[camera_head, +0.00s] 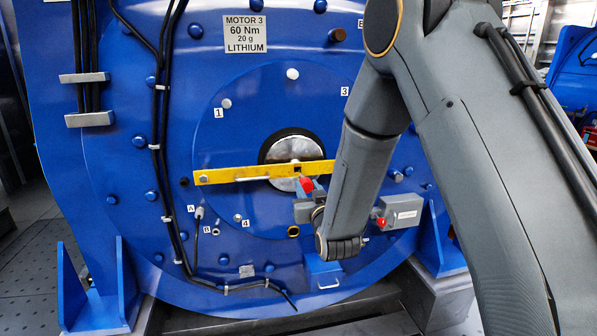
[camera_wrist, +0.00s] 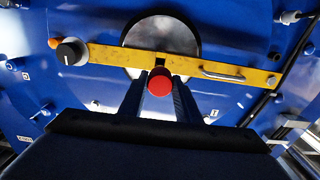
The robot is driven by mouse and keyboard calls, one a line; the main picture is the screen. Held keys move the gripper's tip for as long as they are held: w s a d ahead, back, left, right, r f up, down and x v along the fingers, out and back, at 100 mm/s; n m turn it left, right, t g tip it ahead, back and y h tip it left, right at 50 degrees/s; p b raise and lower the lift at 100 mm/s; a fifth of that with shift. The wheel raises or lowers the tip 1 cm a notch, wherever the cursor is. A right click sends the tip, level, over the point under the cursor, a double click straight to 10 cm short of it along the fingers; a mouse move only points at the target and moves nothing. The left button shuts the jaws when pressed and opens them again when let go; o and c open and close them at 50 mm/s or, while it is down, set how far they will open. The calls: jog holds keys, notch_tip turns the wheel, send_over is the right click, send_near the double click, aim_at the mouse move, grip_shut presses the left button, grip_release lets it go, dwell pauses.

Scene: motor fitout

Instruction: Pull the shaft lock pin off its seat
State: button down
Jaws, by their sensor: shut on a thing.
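The shaft lock pin shows as a red knob (camera_head: 306,184) just below the middle of the yellow bar (camera_head: 235,174), in front of the motor's round metal shaft end (camera_head: 285,150). In the wrist view the red knob (camera_wrist: 159,82) sits between the two dark fingers of my gripper (camera_wrist: 160,90), which is shut on it. A small dark square opening (camera_wrist: 160,57) shows in the bar beside the knob. The pin's shank is hidden behind the knob and fingers, so I cannot tell how deep it sits. In the head view my gripper (camera_head: 306,193) is partly hidden by my wrist.
The blue motor (camera_head: 240,120) fills the background, with bolts and black cables (camera_head: 157,110) at left. The bar carries a handle (camera_wrist: 222,75) and a black knob (camera_wrist: 72,51). A grey box with a red button (camera_head: 400,212) is right of my wrist.

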jog(key=p+v, duration=0.7)
jog(key=v, duration=1.3)
dwell(0.6)
jog(key=shift+r, duration=0.15)
